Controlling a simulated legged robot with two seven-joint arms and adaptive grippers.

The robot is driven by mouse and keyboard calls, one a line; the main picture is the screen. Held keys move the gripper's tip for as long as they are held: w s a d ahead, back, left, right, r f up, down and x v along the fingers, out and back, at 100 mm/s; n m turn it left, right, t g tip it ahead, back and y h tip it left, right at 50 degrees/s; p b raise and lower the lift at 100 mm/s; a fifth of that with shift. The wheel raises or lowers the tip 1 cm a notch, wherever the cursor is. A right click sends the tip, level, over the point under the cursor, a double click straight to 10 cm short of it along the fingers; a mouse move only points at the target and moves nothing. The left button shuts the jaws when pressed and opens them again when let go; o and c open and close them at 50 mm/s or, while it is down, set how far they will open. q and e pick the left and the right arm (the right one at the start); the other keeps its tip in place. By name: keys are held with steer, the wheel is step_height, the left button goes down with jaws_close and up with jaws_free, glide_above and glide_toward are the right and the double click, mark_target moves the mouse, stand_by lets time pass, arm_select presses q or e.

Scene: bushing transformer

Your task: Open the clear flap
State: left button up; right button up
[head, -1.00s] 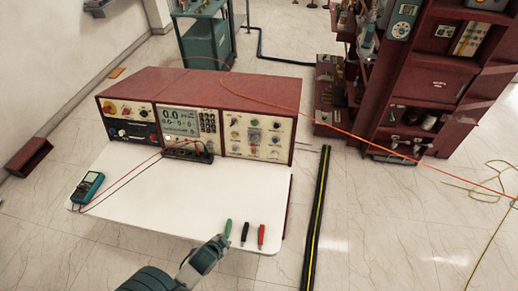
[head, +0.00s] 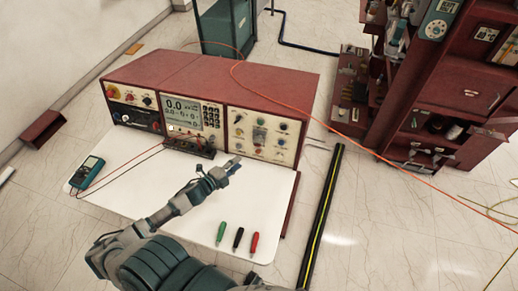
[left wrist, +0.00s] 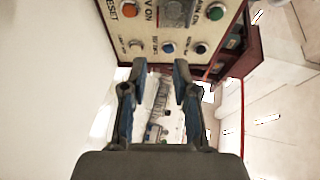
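The right panel (head: 257,147) of the red console carries buttons and, near its middle, a small greyish cover (head: 259,134) that looks like the clear flap. It also shows at the top of the left wrist view (left wrist: 175,12), cut by the frame edge. I cannot tell its exact position, but it looks down. My left gripper (head: 231,167) is above the white bench top, just in front of the panel's lower left. In the left wrist view my left gripper (left wrist: 160,70) is open and empty, with the panel's lower button row beyond its fingertips. My right gripper is not in view.
On the white bench top (head: 135,190) lie a teal multimeter (head: 86,172) with leads and green (head: 221,232), black (head: 238,239) and red (head: 254,244) probes. An orange cable (head: 330,130) crosses the console. A red cabinet (head: 455,95) stands right.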

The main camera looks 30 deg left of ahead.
arm_select(q)
glide_toward(258, 140)
step_height(258, 140, down, 2)
steer(key=s, duration=0.2)
steer(key=d+x, duration=0.2)
steer(key=x, duration=0.6)
steer(key=shift+w+b, duration=0.25)
steer(key=shift+b, duration=0.15)
steer(key=a, duration=0.2)
steer(key=shift+s+a+f, duration=0.15)
steer(key=shift+a+f, duration=0.15)
steer(key=shift+f, duration=0.05)
jaws_close()
steer(key=shift+d, duration=1)
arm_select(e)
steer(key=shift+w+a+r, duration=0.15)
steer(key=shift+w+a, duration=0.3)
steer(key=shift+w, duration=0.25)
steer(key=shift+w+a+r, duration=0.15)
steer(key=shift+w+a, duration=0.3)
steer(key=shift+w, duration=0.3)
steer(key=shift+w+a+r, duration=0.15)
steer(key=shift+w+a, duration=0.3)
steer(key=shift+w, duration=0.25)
